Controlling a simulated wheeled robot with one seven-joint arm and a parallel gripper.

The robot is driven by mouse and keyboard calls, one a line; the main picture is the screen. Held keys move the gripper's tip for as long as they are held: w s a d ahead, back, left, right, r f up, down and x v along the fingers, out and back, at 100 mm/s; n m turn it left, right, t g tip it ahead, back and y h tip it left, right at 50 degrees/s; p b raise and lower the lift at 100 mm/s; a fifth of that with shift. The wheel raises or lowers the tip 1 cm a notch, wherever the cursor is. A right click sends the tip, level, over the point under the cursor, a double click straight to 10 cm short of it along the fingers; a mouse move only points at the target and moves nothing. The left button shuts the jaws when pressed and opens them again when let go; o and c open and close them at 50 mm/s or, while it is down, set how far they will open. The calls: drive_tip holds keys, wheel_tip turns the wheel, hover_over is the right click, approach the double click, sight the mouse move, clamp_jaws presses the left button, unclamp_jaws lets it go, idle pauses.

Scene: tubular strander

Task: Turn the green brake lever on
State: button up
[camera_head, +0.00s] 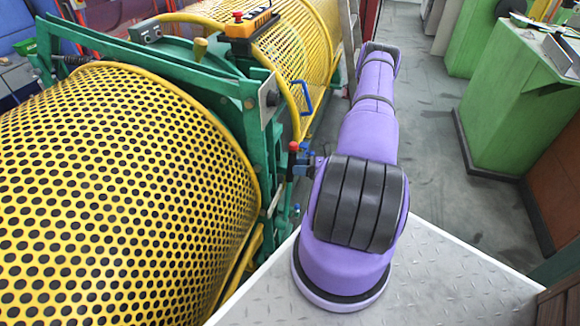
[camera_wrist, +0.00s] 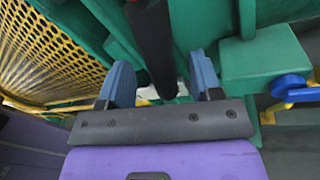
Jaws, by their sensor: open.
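In the wrist view my gripper (camera_wrist: 160,72) is open, with its two blue fingers apart. A dark bar (camera_wrist: 152,45) runs down between the fingers, and gaps show on both sides of it. It looks like a lever handle, but I cannot tell for sure that it is the brake lever. Behind it is green machine structure (camera_wrist: 240,65). In the head view a dark upright piece with a red top (camera_head: 293,147) stands at the side of the green frame (camera_head: 262,110). Blue parts beside it may be my fingers; my arm hides much there.
A yellow perforated guard (camera_head: 120,190) fills the left of the head view. A control box with a red button (camera_head: 250,25) sits on the machine. A blue-handled valve (camera_wrist: 290,87) is at the right of the wrist view. Green cabinets (camera_head: 510,110) stand right, across clear floor.

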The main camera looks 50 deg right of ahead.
sight(291, 166)
drive_tip(key=shift+x, duration=1.65)
clamp_jaws()
